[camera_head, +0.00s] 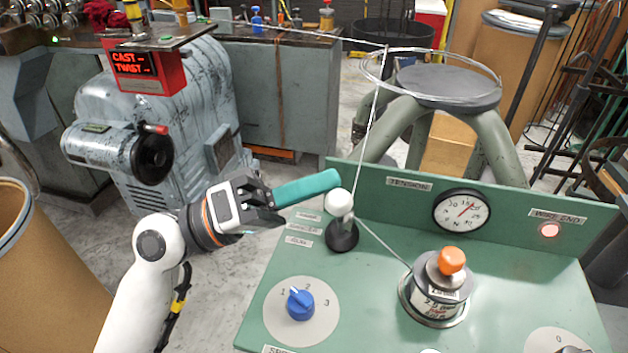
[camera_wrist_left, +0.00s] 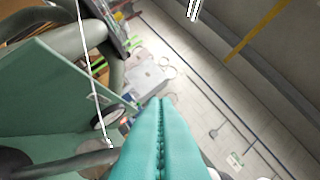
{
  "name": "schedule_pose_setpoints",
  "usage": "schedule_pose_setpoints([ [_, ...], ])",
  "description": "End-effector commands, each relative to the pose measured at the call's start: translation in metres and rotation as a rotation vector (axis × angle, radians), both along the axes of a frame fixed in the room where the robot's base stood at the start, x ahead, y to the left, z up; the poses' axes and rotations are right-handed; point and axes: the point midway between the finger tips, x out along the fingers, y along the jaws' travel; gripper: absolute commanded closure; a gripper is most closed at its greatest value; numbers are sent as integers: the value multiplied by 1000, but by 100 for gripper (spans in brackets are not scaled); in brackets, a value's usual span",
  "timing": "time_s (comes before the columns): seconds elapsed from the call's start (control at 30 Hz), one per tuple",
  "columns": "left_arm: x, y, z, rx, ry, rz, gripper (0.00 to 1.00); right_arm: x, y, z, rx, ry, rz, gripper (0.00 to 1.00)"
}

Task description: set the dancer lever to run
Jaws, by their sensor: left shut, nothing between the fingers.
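The dancer lever (camera_head: 340,203) shows its pale round head above a black base (camera_head: 342,236) on the green console (camera_head: 385,325). Three small labels (camera_head: 304,229) stand in a column left of it, too small to read surely. A thin wire (camera_head: 371,121) comes down from above to the lever and runs on to the weighted post with an orange knob (camera_head: 452,261). My left gripper (camera_head: 334,178) has its teal fingers shut and empty, tips just above and behind the lever head; touching or apart I cannot tell. In the left wrist view the fingers (camera_wrist_left: 160,102) are pressed together. My right gripper is not in view.
A blue selector knob (camera_head: 300,304) sits at the console's front left. A grey motor (camera_head: 165,120) stands to the left. A wire hoop (camera_head: 430,72) rests around a stool at the back.

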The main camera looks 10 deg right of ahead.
Motion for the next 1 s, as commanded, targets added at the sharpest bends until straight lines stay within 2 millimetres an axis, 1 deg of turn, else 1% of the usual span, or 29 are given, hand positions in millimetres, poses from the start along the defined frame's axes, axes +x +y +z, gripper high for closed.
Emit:
schedule_pose_setpoints([
  [0.2, -2, -1, -2, 3, 0, -6, 100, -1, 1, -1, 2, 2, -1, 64],
  [0.3, -1, 4, -5, 4, 2, -5, 100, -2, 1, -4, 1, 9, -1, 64],
  [0.33, -1, 7, -6, 5, 2, -5, 100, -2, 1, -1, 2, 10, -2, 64],
  [0.47, -1, 28, -16, 7, 2, -2, 100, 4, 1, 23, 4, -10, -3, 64],
  [0.53, -1, 44, -21, 7, 2, 0, 100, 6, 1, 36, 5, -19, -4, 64],
  [0.7, -1, 79, -31, 4, 4, 2, 100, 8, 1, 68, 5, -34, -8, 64],
  [0.8, -2, 95, -35, 3, 2, 3, 100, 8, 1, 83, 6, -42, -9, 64],
  [0.9, -2, 106, -38, 1, 3, 3, 100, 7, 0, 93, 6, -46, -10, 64],
  [1.0, -2, 113, -39, 0, 1, 3, 100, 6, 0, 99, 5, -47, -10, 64],
])
